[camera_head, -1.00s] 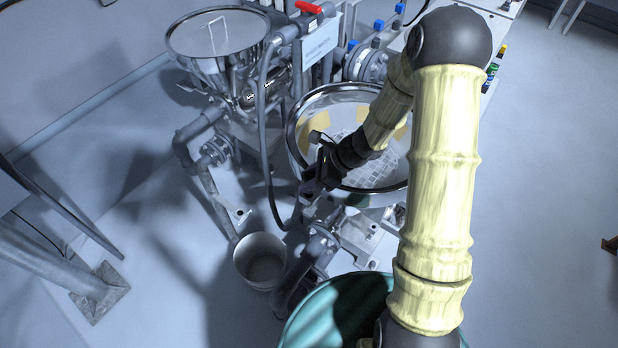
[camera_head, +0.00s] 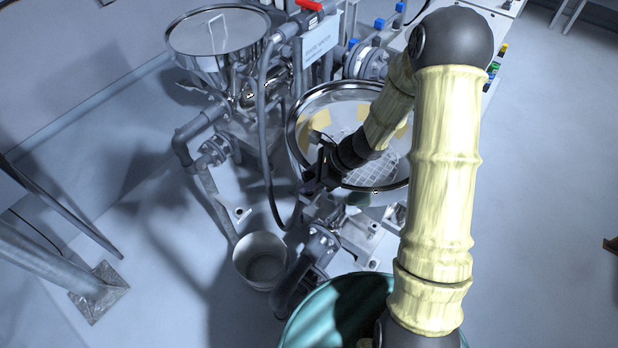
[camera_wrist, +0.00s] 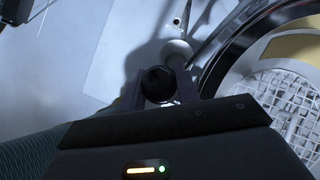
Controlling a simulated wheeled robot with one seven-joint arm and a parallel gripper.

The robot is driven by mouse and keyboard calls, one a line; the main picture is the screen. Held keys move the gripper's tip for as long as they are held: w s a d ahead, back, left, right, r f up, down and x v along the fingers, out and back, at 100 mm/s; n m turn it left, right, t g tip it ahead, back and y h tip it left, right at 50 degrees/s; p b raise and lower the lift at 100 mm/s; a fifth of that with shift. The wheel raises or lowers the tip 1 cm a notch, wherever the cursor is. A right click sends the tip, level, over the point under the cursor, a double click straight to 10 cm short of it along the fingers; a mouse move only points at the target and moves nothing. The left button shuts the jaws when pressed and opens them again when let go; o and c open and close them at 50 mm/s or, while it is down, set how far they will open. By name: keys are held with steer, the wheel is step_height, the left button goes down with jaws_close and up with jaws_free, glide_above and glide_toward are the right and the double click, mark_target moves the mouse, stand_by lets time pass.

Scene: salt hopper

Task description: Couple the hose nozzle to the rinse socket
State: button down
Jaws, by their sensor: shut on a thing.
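My gripper (camera_head: 312,186) is in front of the left rim of the round sieve in the head view. In the wrist view its two purple fingers are shut on a dark round piece, the hose nozzle (camera_wrist: 158,84). The grey hose (camera_head: 263,130) hangs in a long loop from near the red-handled valve down towards my gripper. Its last stretch by the gripper is hard to make out. I cannot tell which fitting is the rinse socket.
The steel-rimmed sieve (camera_head: 292,140) is close at the right of my gripper. A steel hopper (camera_head: 217,35) stands behind left. Below are a white bucket (camera_head: 240,262), grey pipework (camera_head: 318,248) and a teal drum (camera_head: 305,318). Floor at the left is mostly clear.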

steer(key=shift+f+b, duration=1.3)
steer(key=shift+f, duration=0.1)
stand_by(0.3)
steer(key=shift+c, duration=2.3)
jaws_free()
steer(key=shift+r, duration=0.1)
steer(key=shift+w+d+r, duration=0.1)
steer(key=shift+d, duration=0.05)
steer(key=shift+d+r+p, duration=0.1)
steer(key=shift+r+p, duration=0.05)
steer(key=shift+p, duration=0.15)
steer(key=shift+p+v, duration=0.7)
steer(key=shift+v, duration=0.4)
steer(key=shift+d+r+p, duration=0.25)
steer(key=shift+r+p, duration=0.05)
steer(key=shift+p+v, duration=0.85)
steer(key=shift+v, duration=0.35)
